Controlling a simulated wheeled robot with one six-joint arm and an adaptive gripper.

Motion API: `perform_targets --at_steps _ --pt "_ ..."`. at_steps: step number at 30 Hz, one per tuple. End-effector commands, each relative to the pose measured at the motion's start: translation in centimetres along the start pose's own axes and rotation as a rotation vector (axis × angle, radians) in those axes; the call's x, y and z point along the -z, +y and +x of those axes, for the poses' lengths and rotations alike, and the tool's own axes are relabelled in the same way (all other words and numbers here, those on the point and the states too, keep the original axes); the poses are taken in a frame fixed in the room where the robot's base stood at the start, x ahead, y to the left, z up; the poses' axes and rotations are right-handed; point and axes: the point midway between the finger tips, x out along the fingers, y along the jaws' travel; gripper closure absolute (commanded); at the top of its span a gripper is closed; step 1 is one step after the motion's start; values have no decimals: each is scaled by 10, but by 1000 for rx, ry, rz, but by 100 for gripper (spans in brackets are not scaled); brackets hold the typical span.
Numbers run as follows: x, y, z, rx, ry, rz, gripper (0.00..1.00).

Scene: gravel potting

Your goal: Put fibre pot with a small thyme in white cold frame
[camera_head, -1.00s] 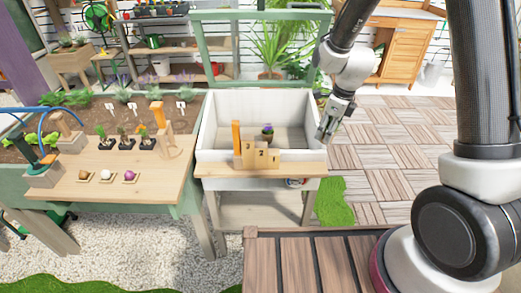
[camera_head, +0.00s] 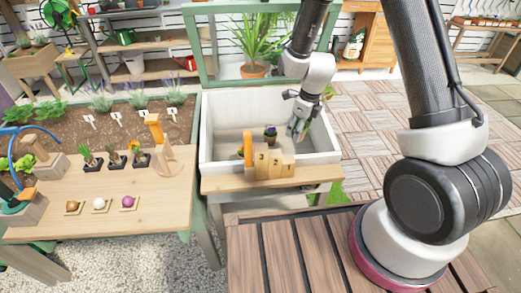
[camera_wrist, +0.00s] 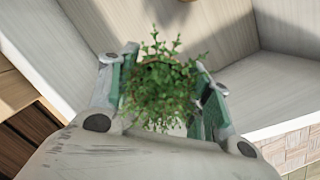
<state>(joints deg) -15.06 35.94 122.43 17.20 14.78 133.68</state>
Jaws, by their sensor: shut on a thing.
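The white cold frame (camera_head: 222,107) stands in the middle of the head view, its green lid raised. My gripper (camera_head: 299,127) is over its right inner part. In the wrist view my gripper (camera_wrist: 168,78) is shut on the fibre pot with a small thyme, with green fingers on both sides. The bushy thyme (camera_wrist: 160,92) covers nearly all of the pot; only a bit of brown rim shows. Pale walls and floor of the cold frame (camera_wrist: 290,85) lie beyond it. I cannot tell whether the pot touches the floor.
A planting table (camera_head: 150,205) with several small plants is at left.

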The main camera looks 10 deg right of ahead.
Motion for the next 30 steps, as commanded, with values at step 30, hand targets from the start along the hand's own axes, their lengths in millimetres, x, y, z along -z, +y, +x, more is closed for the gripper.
perform_targets --at_steps 30 --pt "16 0 105 1 1 -1 76"
